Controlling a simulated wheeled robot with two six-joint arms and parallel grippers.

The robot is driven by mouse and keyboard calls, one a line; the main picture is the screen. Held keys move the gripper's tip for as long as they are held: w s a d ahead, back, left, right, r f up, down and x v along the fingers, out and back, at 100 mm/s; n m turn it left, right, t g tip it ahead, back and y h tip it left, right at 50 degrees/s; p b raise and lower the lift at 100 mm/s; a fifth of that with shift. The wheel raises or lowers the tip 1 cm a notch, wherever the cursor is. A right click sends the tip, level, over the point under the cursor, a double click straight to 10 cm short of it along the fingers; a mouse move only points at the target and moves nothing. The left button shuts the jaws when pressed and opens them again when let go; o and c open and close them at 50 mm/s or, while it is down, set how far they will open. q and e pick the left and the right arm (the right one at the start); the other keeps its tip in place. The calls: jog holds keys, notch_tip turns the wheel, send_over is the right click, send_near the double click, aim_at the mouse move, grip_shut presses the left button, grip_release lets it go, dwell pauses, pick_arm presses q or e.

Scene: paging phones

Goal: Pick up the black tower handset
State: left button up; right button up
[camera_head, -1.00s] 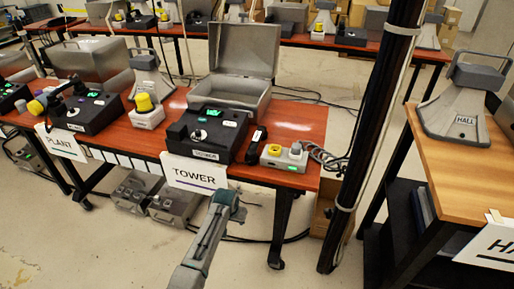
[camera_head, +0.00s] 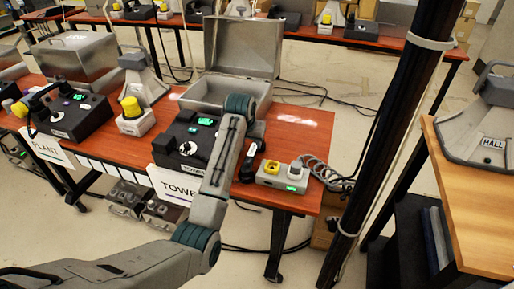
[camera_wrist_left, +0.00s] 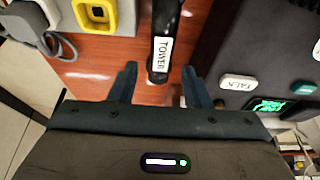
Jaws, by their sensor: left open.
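The black tower handset (camera_wrist_left: 161,50) lies on the red-brown table with its white TOWER label facing up in the left wrist view. In the head view the handset (camera_head: 247,168) shows at the right side of the black tower phone base (camera_head: 184,142). My left gripper (camera_wrist_left: 160,90) is open and empty, its two dark fingers pointing at the handset. The handset's near end lies in line with the gap between the fingertips. In the head view my left arm hides part of the base, and the fingers are hard to make out. My right gripper is not in view.
An open grey case (camera_head: 240,50) stands behind. A black post (camera_head: 385,140) rises beyond the table's right edge.

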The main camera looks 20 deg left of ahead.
aim_at(252, 151)
pick_arm(q)
jog(key=shift+w+f, duration=0.5)
jog(key=shift+f, duration=0.15)
jog(key=x, duration=0.2)
jog(key=shift+f+p, duration=0.3)
jog(key=shift+f, duration=0.1)
jog(key=shift+w+f, duration=0.15)
jog(key=shift+f, duration=0.15)
jog(key=p+x, duration=0.1)
jog(key=x, duration=0.3)
jog(key=shift+a, duration=0.15)
jog(key=shift+w+f, duration=0.25)
jog(key=shift+f, duration=0.3)
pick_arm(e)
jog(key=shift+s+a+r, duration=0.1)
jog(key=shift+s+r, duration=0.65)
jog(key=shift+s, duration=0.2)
pick_arm(q)
jog(key=shift+f+p, duration=0.25)
jog(key=shift+p, duration=0.1)
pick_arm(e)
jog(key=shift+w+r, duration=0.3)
pick_arm(q)
jog(key=shift+c, duration=0.4)
